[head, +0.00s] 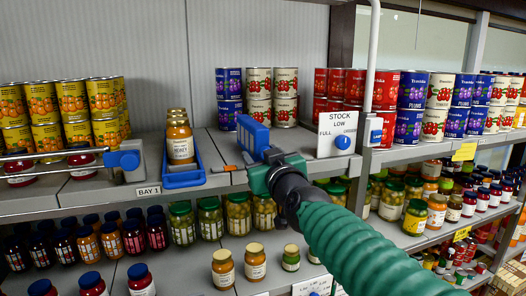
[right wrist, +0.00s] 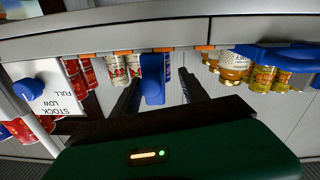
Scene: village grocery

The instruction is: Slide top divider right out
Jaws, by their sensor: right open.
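The blue divider (head: 253,138) stands upright on the right part of the top shelf, running back from the shelf front. Its blue front tab (right wrist: 152,78) shows in the right wrist view. My right gripper (head: 272,160) is at the shelf front by this tab. In the right wrist view my right gripper (right wrist: 158,82) is open, with one dark finger on each side of the tab. I cannot tell whether either finger touches it. In the head view the gripper hides part of the divider's front end. My left gripper is not in view.
A blue U-shaped holder (head: 185,179) with honey jars (head: 180,144) stands left of the divider. A STOCK LOW sign (head: 337,134) with a blue knob is just right. Cans (head: 272,95) stand behind. Jars (head: 238,215) fill the lower shelf.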

